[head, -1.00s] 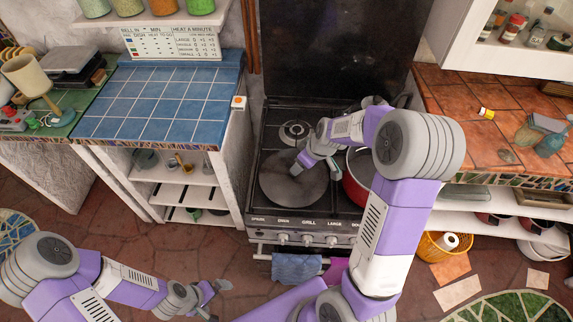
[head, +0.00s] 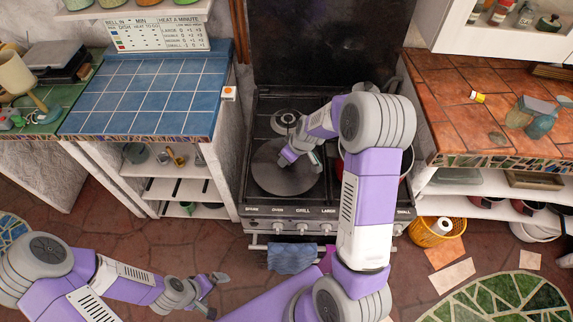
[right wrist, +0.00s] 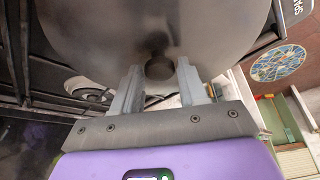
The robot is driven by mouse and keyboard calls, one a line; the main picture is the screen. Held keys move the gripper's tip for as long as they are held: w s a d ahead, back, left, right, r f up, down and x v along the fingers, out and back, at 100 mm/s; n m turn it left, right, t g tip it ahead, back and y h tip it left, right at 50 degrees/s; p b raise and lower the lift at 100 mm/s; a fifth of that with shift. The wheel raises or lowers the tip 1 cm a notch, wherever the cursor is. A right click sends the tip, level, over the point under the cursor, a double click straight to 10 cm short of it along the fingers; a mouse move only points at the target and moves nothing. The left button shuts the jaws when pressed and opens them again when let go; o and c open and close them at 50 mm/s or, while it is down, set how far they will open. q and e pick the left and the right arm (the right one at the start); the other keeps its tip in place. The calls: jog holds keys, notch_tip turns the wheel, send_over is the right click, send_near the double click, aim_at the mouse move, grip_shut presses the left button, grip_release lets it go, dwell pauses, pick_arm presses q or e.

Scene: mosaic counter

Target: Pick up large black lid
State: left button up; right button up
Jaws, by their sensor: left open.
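The large black lid (head: 283,181) is a dark round disc lying on the left front of the stove top. In the right wrist view the lid (right wrist: 90,30) fills the top, with its dark knob (right wrist: 158,68) between the two fingers. My right gripper (right wrist: 158,80) is open, one finger on each side of the knob, with gaps visible. In the head view my right gripper (head: 300,160) is over the lid and hides part of it. My left gripper (head: 214,291) is open and empty, low in front of the shelves, away from the lid.
A red pot stands on the stove (head: 262,212) right of the lid, mostly hidden by my right arm. A blue tiled counter (head: 150,95) is on the left, an orange tiled counter (head: 445,100) on the right. Towels (head: 291,258) hang at the stove front.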

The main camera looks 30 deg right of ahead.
grip_shut()
jog(key=shift+r, duration=0.1)
